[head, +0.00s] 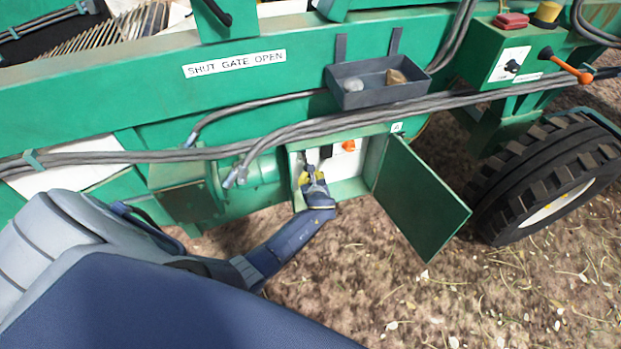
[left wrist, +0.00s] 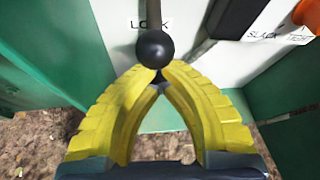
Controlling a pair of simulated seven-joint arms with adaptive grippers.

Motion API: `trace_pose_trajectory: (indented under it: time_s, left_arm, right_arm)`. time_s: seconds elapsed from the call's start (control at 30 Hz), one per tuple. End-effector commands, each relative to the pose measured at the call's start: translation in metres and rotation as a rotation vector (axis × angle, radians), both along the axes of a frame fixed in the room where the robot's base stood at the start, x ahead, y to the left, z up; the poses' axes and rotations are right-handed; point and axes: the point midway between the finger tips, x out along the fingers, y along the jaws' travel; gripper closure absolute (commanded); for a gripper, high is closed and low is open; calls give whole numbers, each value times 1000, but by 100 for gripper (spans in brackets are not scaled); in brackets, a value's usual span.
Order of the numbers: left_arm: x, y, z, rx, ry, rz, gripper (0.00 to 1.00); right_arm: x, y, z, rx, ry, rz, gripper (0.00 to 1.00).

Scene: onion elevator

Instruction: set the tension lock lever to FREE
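The tension lock lever is a dark rod (left wrist: 204,24) with a round black knob (left wrist: 154,48), in the left wrist view. The rod crosses the LOCK label and hides part of it. My left gripper (left wrist: 159,72) has its yellow fingers drawn together, tips right at the underside of the knob. I cannot tell whether they pinch the knob or only touch it. In the head view the gripper (head: 312,178) reaches into an open cabinet (head: 345,190) and hides the lever there. No FREE label can be read. My right gripper is not in view.
The cabinet's green door (head: 422,198) hangs open to the right. An orange knob (head: 348,146) sits in the cabinet, by SLACK and TIGHT lettering in the left wrist view. Grey hoses (head: 300,128) run above the opening. A tire (head: 545,175) stands at right.

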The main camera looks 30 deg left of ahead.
Motion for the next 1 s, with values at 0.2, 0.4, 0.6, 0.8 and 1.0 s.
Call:
trace_pose_trajectory:
  time_s: [0.2,0.4,0.6,0.8,1.0]
  left_arm:
    - [-1,0,3,1,1,0,100]
    - [-1,0,3,1,1,0,100]
    - [0,-2,4,-7,7,-2,100]
    - [1,-10,7,-35,32,-11,100]
    - [2,-15,10,-53,48,-16,100]
  right_arm:
    - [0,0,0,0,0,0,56]
    - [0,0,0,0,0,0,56]
    - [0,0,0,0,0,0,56]
    - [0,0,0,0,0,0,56]
    - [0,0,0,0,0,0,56]
